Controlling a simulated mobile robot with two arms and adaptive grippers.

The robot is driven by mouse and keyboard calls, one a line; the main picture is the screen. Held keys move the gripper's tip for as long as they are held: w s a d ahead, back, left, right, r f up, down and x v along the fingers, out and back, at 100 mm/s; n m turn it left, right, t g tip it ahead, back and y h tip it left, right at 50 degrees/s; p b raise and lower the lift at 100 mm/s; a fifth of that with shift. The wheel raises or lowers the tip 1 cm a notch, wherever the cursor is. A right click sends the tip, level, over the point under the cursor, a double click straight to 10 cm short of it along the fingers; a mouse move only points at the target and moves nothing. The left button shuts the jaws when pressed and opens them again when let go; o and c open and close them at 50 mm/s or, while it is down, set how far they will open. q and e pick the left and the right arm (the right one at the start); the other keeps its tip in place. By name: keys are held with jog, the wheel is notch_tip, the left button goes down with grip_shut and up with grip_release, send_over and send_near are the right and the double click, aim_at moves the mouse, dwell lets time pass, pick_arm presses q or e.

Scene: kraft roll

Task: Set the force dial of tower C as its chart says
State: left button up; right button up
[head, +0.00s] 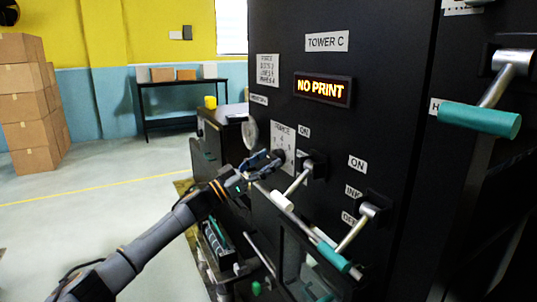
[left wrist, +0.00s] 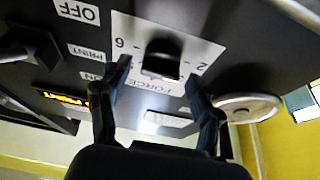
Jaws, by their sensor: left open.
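Tower C is a black cabinet with a white label TOWER C (head: 327,41) and a lit display (head: 323,88) reading NO PRINT. A white chart (head: 268,70) headed FORCE is at its upper left; its small lines are hard to read. The force dial is a black knob (left wrist: 162,58) on a white numbered plate (left wrist: 203,52), upside down in the left wrist view; its exact setting is unclear. My left gripper (left wrist: 160,84) is open, its fingers on either side of the knob, contact not clear. In the head view the left gripper (head: 264,165) partly covers the dial plate (head: 283,140).
A white-handled lever (head: 282,200) and a green-handled lever (head: 333,256) stick out right of the dial. A larger green-handled lever (head: 480,120) is at far right. A round handwheel (left wrist: 247,106) sits beside the dial. Cardboard boxes (head: 30,100) stand far left; the floor between is clear.

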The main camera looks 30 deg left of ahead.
pick_arm(q)
jog(key=shift+w+d+r, duration=0.15)
jog(key=shift+w+d, duration=0.05)
jog(key=shift+w, duration=0.1)
jog(key=shift+c, duration=0.4)
jog(key=c, duration=1.1)
jog(key=shift+o, duration=0.2)
